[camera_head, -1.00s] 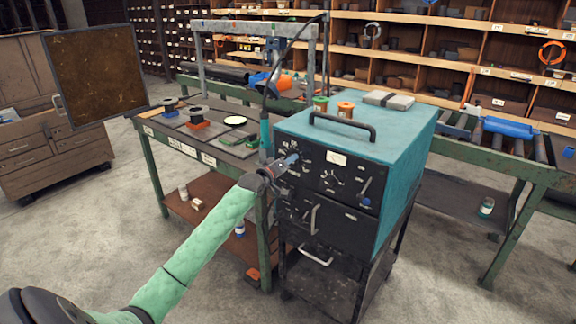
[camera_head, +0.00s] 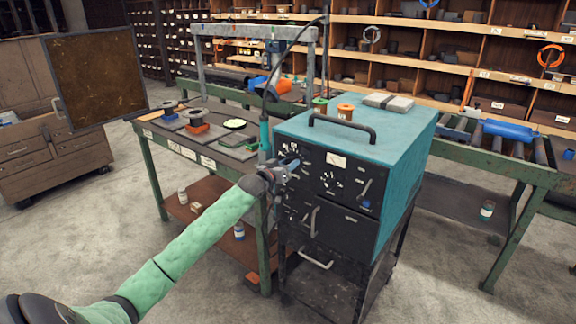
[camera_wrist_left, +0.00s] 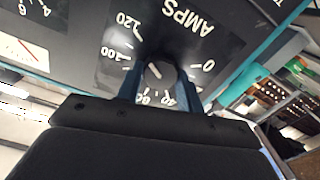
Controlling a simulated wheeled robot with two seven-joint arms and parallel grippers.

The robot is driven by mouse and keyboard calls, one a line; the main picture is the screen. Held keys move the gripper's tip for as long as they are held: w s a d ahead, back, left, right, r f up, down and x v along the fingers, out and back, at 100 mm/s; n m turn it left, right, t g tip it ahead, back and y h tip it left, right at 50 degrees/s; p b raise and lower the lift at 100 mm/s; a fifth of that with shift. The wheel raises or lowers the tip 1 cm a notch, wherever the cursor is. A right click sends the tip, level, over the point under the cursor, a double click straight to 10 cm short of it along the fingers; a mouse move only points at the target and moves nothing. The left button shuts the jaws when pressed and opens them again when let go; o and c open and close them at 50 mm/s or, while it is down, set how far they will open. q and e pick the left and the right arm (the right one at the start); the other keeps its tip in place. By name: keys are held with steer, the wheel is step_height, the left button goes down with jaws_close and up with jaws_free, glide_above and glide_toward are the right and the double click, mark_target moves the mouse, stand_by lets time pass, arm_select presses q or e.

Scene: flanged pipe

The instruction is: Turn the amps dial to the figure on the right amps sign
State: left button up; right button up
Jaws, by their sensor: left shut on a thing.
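The black welder box with a teal top (camera_head: 385,145) stands on a dark cart. Its amps dial (camera_wrist_left: 155,70) shows large in the left wrist view, upside down, with AMPS lettering (camera_wrist_left: 188,22) and printed figures including 0, 100 and 120. My left gripper (camera_head: 291,163) is at the upper left of the front panel. In the wrist view its two blue fingers (camera_wrist_left: 158,88) straddle the knob and are shut on it. The fingers cover part of the scale, so I cannot tell the exact setting. My right gripper is not in view.
Small white signs (camera_head: 190,154) run along the green bench's front edge, too small to read. A second dial (camera_head: 330,181) and a lever (camera_head: 365,187) are right of my gripper. A handle (camera_head: 342,127) rises from the box top.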

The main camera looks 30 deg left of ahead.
arm_select(q)
steer(key=shift+d+f, duration=0.1)
steer(key=shift+f, duration=0.15)
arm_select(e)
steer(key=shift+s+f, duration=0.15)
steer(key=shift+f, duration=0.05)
arm_select(q)
steer(key=o, duration=1)
steer(key=shift+r, duration=0.1)
steer(key=shift+s, duration=0.15)
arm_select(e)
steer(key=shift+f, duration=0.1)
arm_select(q)
steer(key=s+b, duration=0.2)
steer(key=s, duration=0.5)
steer(key=shift+s+a, duration=0.25)
steer(key=shift+a, duration=0.15)
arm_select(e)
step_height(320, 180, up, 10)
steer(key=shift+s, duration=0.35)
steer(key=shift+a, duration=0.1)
